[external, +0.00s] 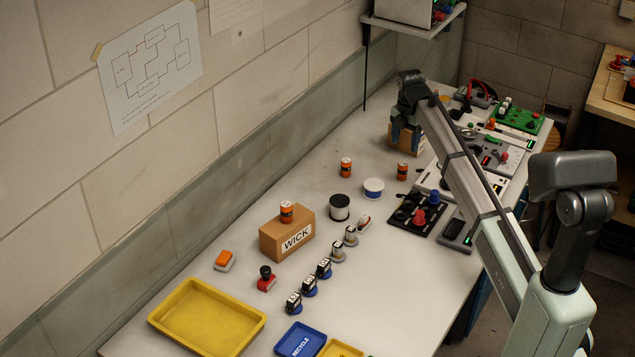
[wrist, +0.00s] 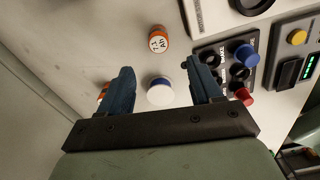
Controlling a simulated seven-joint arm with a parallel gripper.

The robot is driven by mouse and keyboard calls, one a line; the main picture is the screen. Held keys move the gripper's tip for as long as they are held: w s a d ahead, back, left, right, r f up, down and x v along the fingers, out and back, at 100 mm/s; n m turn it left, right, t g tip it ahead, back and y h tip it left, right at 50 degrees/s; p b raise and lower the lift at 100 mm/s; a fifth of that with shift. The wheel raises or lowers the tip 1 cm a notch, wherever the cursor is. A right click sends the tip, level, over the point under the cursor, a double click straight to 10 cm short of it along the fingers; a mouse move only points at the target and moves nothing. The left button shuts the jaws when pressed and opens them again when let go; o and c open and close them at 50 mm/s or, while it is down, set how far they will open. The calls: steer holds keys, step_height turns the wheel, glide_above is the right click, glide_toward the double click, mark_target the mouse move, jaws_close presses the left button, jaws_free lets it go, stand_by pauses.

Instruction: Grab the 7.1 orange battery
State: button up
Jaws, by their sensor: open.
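My gripper (wrist: 161,76) is open and empty. In the external view my gripper (external: 404,138) is above the bench's far part, fingers down. An orange battery with a white top (wrist: 158,40) lies beyond the fingertips in the wrist view; its top label looks like 7.1 or 7.2 Ah, and I cannot tell which. It seems to be the right-hand battery (external: 402,171) in the external view. Another orange battery (external: 346,167) stands to its left; an orange sliver (wrist: 102,91) shows behind my left finger. A third battery (external: 286,211) stands on the WICK box. Their labels are unreadable externally.
A white, blue-rimmed spool (external: 373,188) shows between my fingers in the wrist view (wrist: 160,92). A dark-and-white spool (external: 340,207) and the WICK box (external: 276,241) stand nearer. A knob panel (external: 407,214) lies right. A cardboard box (external: 402,144) is behind my gripper.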

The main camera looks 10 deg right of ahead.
mark_target(405, 163)
steer(key=f, duration=1.1)
steer(key=shift+w+d+f, duration=0.1)
steer(key=shift+w+f, duration=0.1)
steer(key=shift+f, duration=0.2)
steer(key=shift+r, duration=0.1)
jaws_close()
